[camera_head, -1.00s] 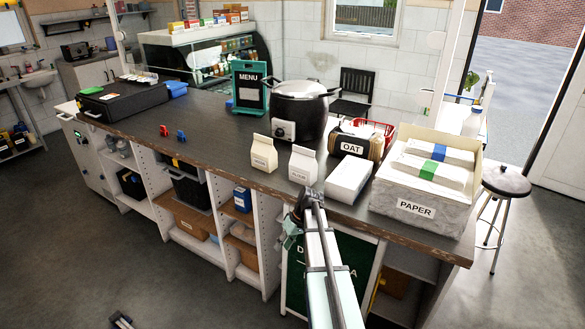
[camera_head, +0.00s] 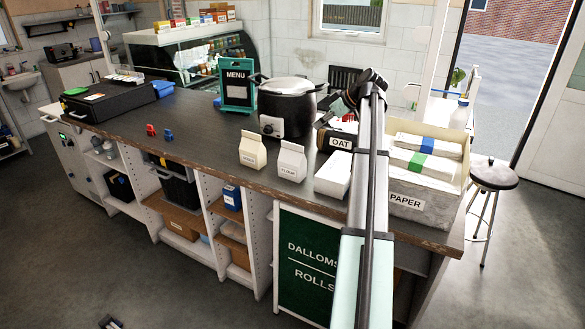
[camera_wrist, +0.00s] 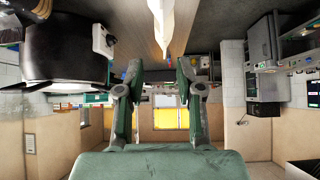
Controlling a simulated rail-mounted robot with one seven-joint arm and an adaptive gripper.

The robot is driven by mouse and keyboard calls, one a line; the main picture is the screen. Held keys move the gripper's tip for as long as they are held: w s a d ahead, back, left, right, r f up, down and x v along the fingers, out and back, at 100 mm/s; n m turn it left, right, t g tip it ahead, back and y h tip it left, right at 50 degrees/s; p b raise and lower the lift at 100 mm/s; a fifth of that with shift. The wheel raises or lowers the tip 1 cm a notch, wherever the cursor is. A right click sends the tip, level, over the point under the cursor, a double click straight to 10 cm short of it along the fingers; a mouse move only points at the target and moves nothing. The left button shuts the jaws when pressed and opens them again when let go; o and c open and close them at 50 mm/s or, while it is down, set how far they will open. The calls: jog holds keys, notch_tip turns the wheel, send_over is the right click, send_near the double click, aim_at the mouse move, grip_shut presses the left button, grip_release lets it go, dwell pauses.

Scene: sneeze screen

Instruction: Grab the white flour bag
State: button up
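The white flour bag (camera_head: 291,161), with a folded top and a "FLOUR" label, stands upright near the counter's front edge. A cream bag (camera_head: 252,151) of similar shape stands just left of it. My gripper (camera_head: 338,108) is above the counter near the pot and the OAT container, apart from the flour bag. In the wrist view, which looks upside down, my gripper (camera_wrist: 160,78) has its two green-grey fingers spread with nothing between them. A pale bag (camera_wrist: 162,22) shows at the top centre there; I cannot tell which bag it is.
A black pot (camera_head: 286,107) stands behind the bags. The OAT container (camera_head: 338,142), a white box (camera_head: 333,174) and the PAPER box (camera_head: 409,203) stand to their right, partly behind my arm.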

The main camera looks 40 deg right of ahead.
jog(key=p, duration=0.3)
send_near(292, 144)
jog(key=x, duration=0.4)
jog(key=shift+w+d+f, duration=0.1)
jog(key=shift+w+d, duration=0.05)
jog(key=shift+w, duration=0.25)
jog(key=shift+p+x, duration=1.65)
jog(key=shift+x, duration=1.2)
jog(key=shift+s+f, duration=0.15)
jog(key=shift+s, duration=0.05)
grip_shut()
